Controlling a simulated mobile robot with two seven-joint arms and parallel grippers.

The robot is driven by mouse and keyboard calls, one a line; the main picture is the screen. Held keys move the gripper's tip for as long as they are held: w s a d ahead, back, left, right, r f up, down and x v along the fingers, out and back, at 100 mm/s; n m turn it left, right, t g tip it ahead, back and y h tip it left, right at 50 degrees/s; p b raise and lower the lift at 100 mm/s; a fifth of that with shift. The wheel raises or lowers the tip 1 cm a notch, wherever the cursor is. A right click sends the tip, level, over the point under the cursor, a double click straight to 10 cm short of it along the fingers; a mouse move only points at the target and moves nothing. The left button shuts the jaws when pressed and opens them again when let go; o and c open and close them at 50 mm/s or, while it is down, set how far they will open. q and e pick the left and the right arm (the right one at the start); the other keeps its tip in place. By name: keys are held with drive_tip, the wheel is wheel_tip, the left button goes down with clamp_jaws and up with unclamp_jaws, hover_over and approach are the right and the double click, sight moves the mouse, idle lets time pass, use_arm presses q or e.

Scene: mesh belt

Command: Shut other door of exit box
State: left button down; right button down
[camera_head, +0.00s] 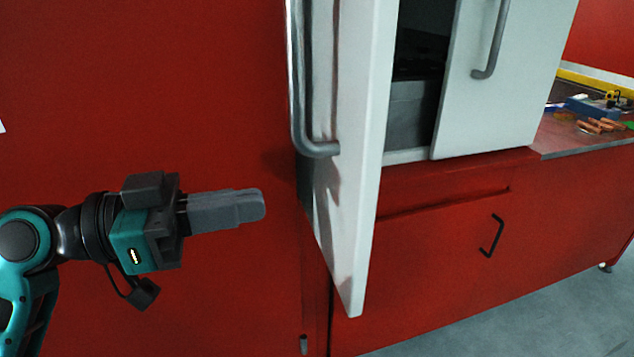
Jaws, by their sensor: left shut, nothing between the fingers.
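The exit box (412,156) is at the upper middle, with a dark opening showing inside. Its near white door (363,180) stands open, swung out towards me, with a long grey bar handle (318,147) on its left face. The other white door (478,110), to the right, covers the right part of the front and has a grey handle (487,70). My left gripper (262,205) is shut and empty. It is left of the open door's lower part, below the handle, apparently with a gap between. My right gripper is not in view.
A red wall or panel (150,90) fills the left. Below the box is a red cabinet (430,260) with a black handle (491,236). At the right, a worktop (562,138) holds small orange, blue and yellow items. Grey floor (520,320) is clear at lower right.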

sight(345, 189)
use_arm(q)
drive_tip(key=p+x, duration=0.2)
drive_tip(key=x, duration=0.6)
drive_tip(key=shift+w+d, duration=0.1)
drive_tip(key=shift+d+f, duration=0.1)
drive_tip(key=shift+d, duration=0.1)
drive_tip(key=shift+w+d, duration=0.15)
